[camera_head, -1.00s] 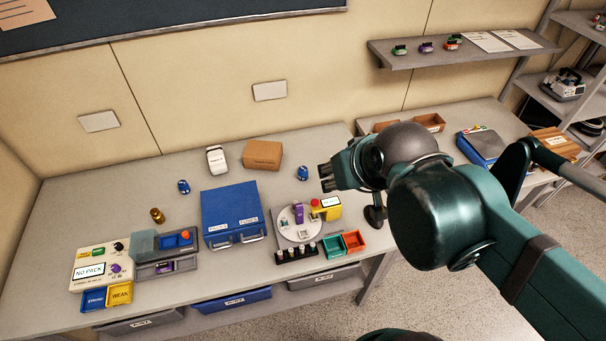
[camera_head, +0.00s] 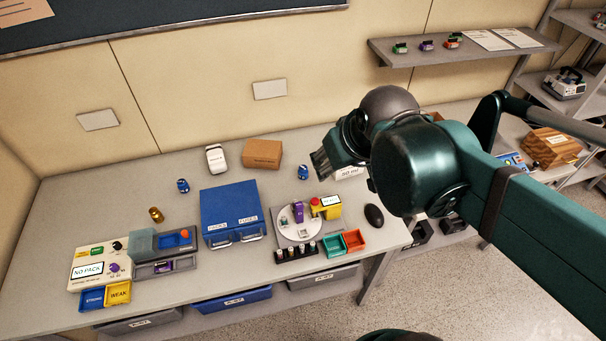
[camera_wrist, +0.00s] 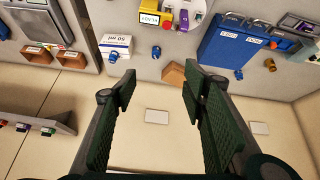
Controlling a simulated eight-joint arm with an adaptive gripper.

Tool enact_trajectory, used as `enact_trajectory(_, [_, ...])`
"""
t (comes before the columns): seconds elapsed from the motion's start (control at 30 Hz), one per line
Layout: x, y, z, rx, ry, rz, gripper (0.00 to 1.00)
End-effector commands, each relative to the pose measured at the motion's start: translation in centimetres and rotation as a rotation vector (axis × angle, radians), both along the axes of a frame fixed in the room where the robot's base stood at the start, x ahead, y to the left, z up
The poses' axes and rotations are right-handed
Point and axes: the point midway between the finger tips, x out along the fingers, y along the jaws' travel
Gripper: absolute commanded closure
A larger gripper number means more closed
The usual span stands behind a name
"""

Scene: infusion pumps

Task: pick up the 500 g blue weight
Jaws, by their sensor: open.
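Two small blue weights stand on the table: one (camera_head: 303,172) right of the brown box, one (camera_head: 183,186) left of the white bottle. Their markings are too small to read, so I cannot tell which is 500 g. In the wrist view the nearer one (camera_wrist: 156,51) shows just beyond the gap between my fingers, and the other (camera_wrist: 238,74) is farther right. My gripper (camera_head: 319,163) is open and empty. In the head view it appears just right of the nearer weight, apparently above the table. The wrist view shows its two fingers wide apart (camera_wrist: 158,88).
A brown box (camera_head: 262,154) and white bottle (camera_head: 215,159) stand near the wall. A white 50 ml box (camera_wrist: 115,45) is beside the nearer weight. A blue case (camera_head: 230,208), a turntable station (camera_head: 297,222) and a brass weight (camera_head: 156,215) are in front.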

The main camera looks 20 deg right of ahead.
Motion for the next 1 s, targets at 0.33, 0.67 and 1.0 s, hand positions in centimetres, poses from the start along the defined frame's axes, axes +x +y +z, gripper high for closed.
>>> enact_trajectory(0.33, [4.3, -0.1, -1.0, -0.065, 0.069, 0.114, 0.57])
enact_trajectory(0.67, [8.5, -0.2, -2.7, -0.120, 0.135, 0.227, 0.57])
enact_trajectory(1.0, [12.8, -0.3, -5.1, -0.168, 0.201, 0.347, 0.57])
